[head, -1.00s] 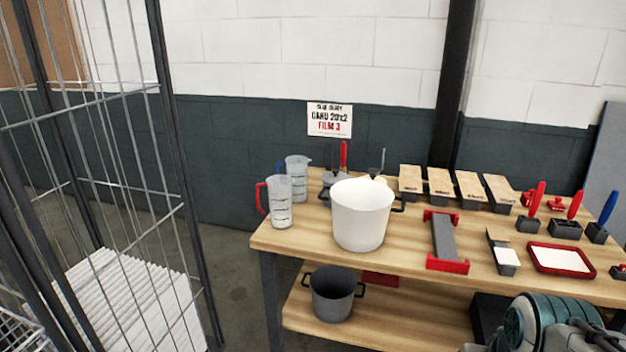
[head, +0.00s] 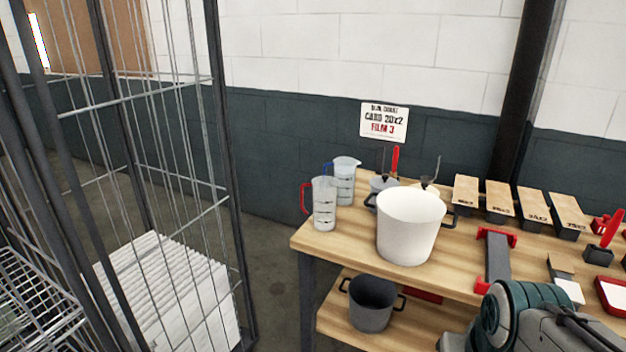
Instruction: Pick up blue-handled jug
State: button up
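The blue-handled jug (head: 345,184) is a clear measuring jug standing upright at the back left corner of the wooden table. Its blue handle shows at its upper left, and its lower front is partly hidden by a red-handled jug (head: 324,206) standing just in front. Part of my arm, grey and green, shows at the bottom right, well apart from the jugs. My gripper's fingers cannot be made out.
A large white pot (head: 408,232) stands right of the jugs on the table (head: 460,262). A dark pot (head: 372,300) sits on the lower shelf. A wire cage (head: 222,150) with stacked white panels (head: 175,290) stands at left. Floor shows between cage and table.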

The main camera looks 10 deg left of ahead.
aim_at(344, 167)
jog(key=u, duration=0.65)
jog(key=i, duration=0.75)
jog(key=u, duration=0.4)
jog(key=i, duration=1.05)
jog(key=z, duration=0.4)
